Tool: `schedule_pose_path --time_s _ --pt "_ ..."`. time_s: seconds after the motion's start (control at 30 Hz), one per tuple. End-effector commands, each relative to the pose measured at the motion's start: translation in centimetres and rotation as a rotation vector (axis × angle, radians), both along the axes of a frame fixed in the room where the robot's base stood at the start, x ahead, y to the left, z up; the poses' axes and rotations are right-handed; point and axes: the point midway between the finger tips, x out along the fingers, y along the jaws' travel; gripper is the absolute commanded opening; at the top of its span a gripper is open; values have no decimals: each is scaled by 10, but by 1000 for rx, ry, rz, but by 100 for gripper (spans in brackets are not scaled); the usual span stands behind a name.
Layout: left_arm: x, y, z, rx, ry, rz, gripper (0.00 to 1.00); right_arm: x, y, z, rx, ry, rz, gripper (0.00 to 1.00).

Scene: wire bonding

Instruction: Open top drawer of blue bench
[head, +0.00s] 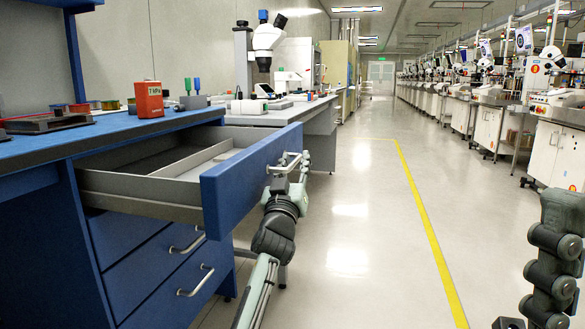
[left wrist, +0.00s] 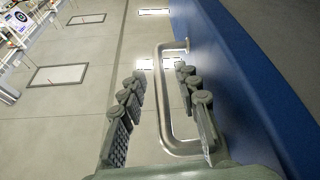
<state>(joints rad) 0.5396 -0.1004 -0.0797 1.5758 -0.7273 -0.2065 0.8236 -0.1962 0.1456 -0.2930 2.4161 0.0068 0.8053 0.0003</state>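The blue bench (head: 45,235) stands at the left of the head view. Its top drawer (head: 250,180) is pulled well out, showing a grey, divided interior that looks empty. My left gripper (head: 286,177) is at the silver handle (head: 284,162) on the drawer front. In the left wrist view, the handle's bar (left wrist: 164,105) lies between the spread fingers of my left gripper (left wrist: 160,105), with a clear gap on the left side. Part of what looks like my right gripper (head: 555,255) shows at the lower right edge of the head view; its other fingers are mostly cut off.
Two lower drawers (head: 168,270) are shut, with silver handles. A red box (head: 149,99) and small items stand on the bench top. A microscope (head: 266,38) is on the bench behind. The aisle floor (head: 350,230) is clear; white machines (head: 555,150) line the right.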

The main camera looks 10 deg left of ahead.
Motion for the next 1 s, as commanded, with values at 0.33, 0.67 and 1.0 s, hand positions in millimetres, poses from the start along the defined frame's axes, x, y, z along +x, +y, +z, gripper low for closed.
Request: schedule_pose_path --time_s 0.33,0.67,1.0 --pt "-63 -3 -5 -1 1 -1 32 0 0 1 1 -4 -2 40" --pt "-121 -6 -2 1 -5 -2 32 0 -1 2 1 -5 -2 40" --pt "-129 -6 -4 0 0 -1 32 0 0 1 1 -5 -2 40"
